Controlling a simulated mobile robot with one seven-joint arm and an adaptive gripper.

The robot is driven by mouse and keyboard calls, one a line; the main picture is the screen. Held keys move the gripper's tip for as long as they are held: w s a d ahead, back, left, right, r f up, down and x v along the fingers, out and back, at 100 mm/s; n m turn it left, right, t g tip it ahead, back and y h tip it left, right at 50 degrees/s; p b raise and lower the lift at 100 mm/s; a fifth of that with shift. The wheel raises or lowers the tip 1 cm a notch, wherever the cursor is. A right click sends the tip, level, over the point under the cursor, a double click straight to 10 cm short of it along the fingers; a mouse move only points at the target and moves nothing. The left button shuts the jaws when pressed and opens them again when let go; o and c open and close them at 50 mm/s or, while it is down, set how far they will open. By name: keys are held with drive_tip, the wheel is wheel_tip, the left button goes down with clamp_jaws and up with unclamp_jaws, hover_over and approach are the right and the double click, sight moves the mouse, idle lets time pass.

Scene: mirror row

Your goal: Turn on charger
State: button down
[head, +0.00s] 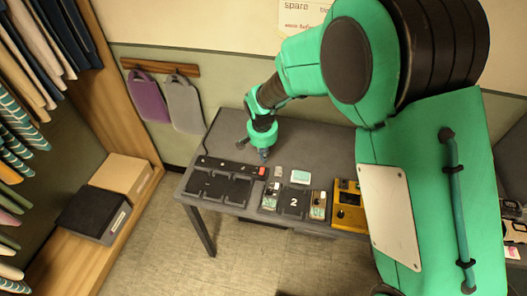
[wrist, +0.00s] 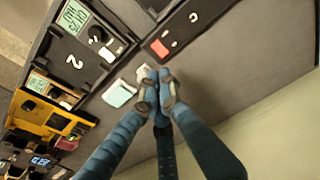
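A long black charger bar (head: 225,164) lies along the left part of the grey table. A small red switch (head: 262,171) sits at its right end, and it also shows in the wrist view (wrist: 160,47). I cannot tell which way the switch is set. My gripper (head: 264,156) is above the table, just behind the switch end of the bar. In the wrist view the fingertips (wrist: 160,85) are together with nothing clearly between them, a little apart from the switch in the picture.
A small whitish block (head: 278,171) and a pale green-white piece (head: 300,177) lie right of the switch. Devices with screens, a bay marked 2 (head: 293,202) and a yellow device (head: 348,207) line the front. Bags (head: 184,104) hang on the wall.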

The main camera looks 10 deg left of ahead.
sight(265, 171)
drive_tip(key=f, duration=0.2)
drive_tip(key=f+b, duration=0.1)
drive_tip(key=f, duration=0.2)
drive_tip(key=w+f, duration=0.1)
drive_tip(key=f, duration=0.1)
drive_tip(key=shift+f+b, duration=0.2)
drive_tip(key=shift+b, duration=0.15)
drive_tip(key=shift+w+p, duration=0.15)
drive_tip(key=shift+p, duration=0.45)
drive_tip(key=shift+w+f+g+p, duration=0.15)
drive_tip(key=shift+f+g+p, duration=0.15)
drive_tip(key=shift+g+p, duration=0.65)
drive_tip(key=shift+f, duration=0.25)
drive_tip(key=shift+s, duration=0.25)
drive_tip(key=shift+s+p, duration=0.4)
drive_tip(key=shift+s, duration=0.35)
